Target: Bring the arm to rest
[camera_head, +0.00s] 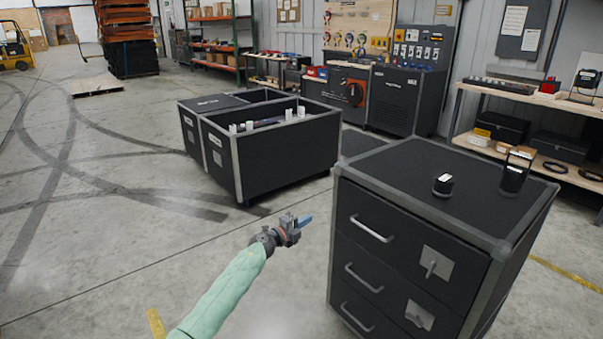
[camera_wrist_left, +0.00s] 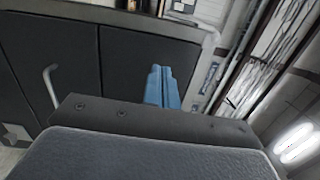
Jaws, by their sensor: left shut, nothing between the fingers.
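My left arm, in a pale green sleeve, comes in from the bottom of the head view. My left gripper (camera_head: 305,220) is in the open space to the left of the black drawer cabinet (camera_head: 410,235). Its blue fingers point right, towards the cabinet, and look apart from it. In the left wrist view the blue fingers (camera_wrist_left: 163,88) are closed together with nothing between them. Behind them, dark drawer fronts with a handle (camera_wrist_left: 50,86) fill the left side. My right gripper does not show.
On the cabinet top stand a small black cylinder (camera_head: 443,184) and a black lantern-like item (camera_head: 515,172). A black open tote (camera_head: 285,160) stands behind the gripper. A workbench (camera_head: 530,98) is at the back right.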

